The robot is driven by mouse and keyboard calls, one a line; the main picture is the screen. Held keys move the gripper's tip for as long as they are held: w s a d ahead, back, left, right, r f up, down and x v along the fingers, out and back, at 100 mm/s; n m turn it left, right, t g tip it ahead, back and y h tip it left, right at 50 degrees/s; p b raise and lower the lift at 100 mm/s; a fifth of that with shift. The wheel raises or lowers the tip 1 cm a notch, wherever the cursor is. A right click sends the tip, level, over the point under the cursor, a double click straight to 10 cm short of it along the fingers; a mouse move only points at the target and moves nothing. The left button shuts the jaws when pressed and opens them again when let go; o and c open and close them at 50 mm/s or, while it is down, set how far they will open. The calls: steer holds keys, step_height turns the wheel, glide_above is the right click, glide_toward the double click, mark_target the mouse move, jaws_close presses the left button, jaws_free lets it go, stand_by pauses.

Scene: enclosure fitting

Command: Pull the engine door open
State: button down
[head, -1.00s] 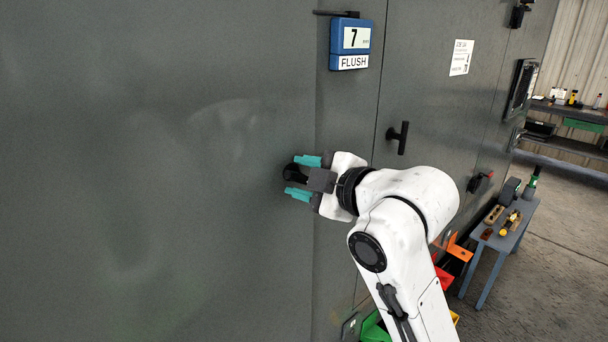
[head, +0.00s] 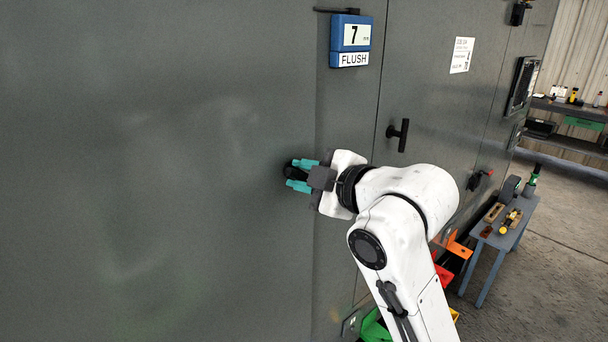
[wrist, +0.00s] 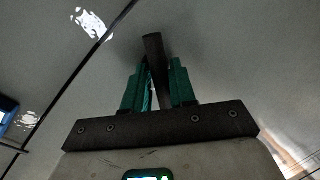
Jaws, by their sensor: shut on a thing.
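The engine door (head: 150,180) is a large grey panel filling the left of the head view. A black handle (head: 290,171) stands out from it near its right side, and it also shows in the wrist view (wrist: 152,48). My gripper (head: 299,175) is shut on this handle, with one teal finger on each side. In the wrist view the dark bar lies between my two fingers (wrist: 158,85). The door looks closed, level with the panel beside it. My fingers hide part of the handle.
Another black T-handle (head: 398,136) is on the panel to the right. A small blue table (head: 505,222) with tools and coloured bins (head: 455,255) stand at the right. Open floor lies beyond.

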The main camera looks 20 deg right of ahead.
steer(key=shift+r, duration=0.1)
steer(key=n+b, duration=0.2)
steer(key=b, duration=0.1)
steer(key=shift+f+h, duration=0.25)
steer(key=shift+h, duration=0.15)
steer(key=shift+n+t+b, duration=0.3)
steer(key=shift+n+b, duration=0.55)
steer(key=shift+n, duration=0.15)
steer(key=shift+r+n+h, duration=0.3)
steer(key=shift+n, duration=0.1)
